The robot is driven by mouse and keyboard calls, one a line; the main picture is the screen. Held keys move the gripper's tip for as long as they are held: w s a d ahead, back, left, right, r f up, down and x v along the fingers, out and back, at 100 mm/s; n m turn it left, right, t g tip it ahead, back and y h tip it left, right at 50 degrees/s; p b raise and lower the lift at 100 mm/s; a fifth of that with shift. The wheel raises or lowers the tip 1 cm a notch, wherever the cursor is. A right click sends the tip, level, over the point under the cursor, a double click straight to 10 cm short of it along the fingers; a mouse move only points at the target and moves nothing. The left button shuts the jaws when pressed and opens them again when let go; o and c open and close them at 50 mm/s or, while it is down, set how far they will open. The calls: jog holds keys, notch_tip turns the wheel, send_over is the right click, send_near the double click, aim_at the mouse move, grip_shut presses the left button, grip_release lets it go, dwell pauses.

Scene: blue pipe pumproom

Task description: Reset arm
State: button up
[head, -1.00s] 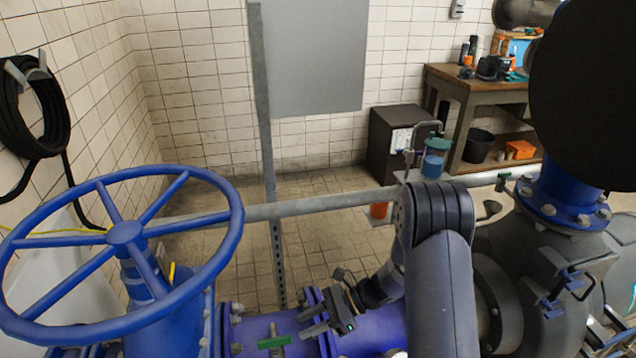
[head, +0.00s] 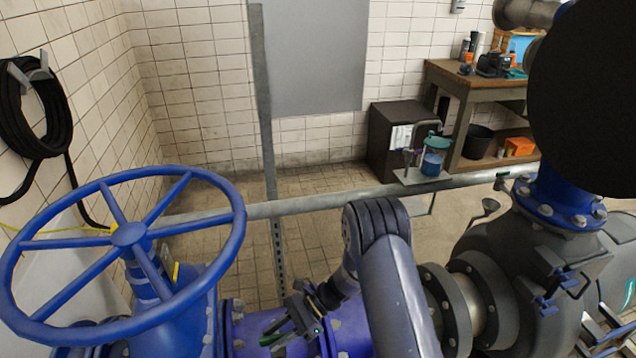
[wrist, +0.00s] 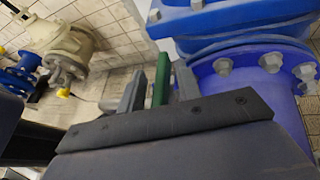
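My gripper (head: 277,333) is low in the head view, left of my forearm, above the blue-violet pipe (head: 240,340). Its two fingers look apart, so it appears open. A green valve handle (head: 271,339) shows at the fingertips, partly covered by them. In the wrist view the green handle (wrist: 161,80) appears between the two grey fingers of my gripper (wrist: 160,88), with small gaps beside it. Whether a finger touches it I cannot tell.
A large blue handwheel (head: 128,234) stands at the left. A grey rail (head: 330,202) crosses behind my arm. A dark pump body (head: 510,260) and blue flange (head: 565,208) are at the right. A workbench (head: 470,85) and dark cabinet (head: 395,140) stand at the back. Floor beyond the rail looks clear.

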jog(key=b+v, duration=0.1)
jog(key=v, duration=0.9)
jog(key=s+d+f+n+g+h+b, duration=0.1)
jog(key=s+d+f+n+h, duration=0.2)
jog(key=d+n+h, duration=0.4)
jog(key=s+d+f+n+g+h+b, duration=0.1)
jog(key=s+d+f+n+g+h, duration=0.2)
jog(key=d, duration=0.6)
jog(key=w+d+r+n+t+h, duration=0.1)
jog(key=w+d+n+t+h, duration=0.1)
jog(key=d+n+h, duration=0.4)
jog(key=w+d+r+n+t+h+b, duration=0.1)
jog(key=w+d+n+h, duration=0.2)
jog(key=d, duration=1.1)
jog(key=shift+n+t+h, duration=0.4)
jog(key=shift+n+h, duration=1)
jog(key=shift+n, duration=1.2)
jog(key=shift+w+a, duration=0.1)
jog(key=shift+w, duration=0.05)
